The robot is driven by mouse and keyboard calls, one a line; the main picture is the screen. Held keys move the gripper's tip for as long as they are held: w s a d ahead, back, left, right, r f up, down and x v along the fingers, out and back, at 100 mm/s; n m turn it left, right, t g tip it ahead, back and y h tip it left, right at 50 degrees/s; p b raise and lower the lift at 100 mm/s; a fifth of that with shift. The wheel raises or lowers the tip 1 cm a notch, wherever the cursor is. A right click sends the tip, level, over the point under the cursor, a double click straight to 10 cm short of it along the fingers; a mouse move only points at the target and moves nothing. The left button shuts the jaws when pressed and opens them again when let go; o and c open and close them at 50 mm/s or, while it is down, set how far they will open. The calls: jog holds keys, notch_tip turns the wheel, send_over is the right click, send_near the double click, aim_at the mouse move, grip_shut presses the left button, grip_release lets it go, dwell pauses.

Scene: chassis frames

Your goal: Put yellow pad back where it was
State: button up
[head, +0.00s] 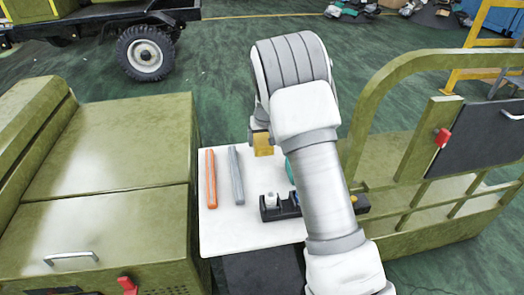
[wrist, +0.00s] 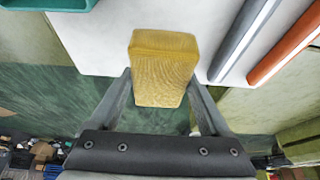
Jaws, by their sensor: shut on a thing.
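The yellow pad (wrist: 163,70) is a small block with a ribbed face. My gripper (wrist: 163,95) is shut on it, with one finger on each side. In the head view the pad (head: 263,144) shows below the wrist, at the far edge of the white board (head: 240,238); my gripper (head: 258,135) is partly hidden by the arm there. In the wrist view the pad overlaps the board's edge. I cannot tell whether it touches the board.
An orange bar (head: 211,179) and a grey bar (head: 236,175) lie on the board left of the pad. A black holder (head: 283,208) stands nearer, partly behind my arm. A teal container (wrist: 50,4) shows at the wrist view's upper left. Green railings (head: 400,100) stand right.

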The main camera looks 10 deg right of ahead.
jog(key=shift+f+b, duration=0.6)
jog(key=shift+f, duration=1.4)
jog(key=shift+f, duration=0.15)
jog(key=o, duration=1.2)
jog(key=shift+c, duration=0.2)
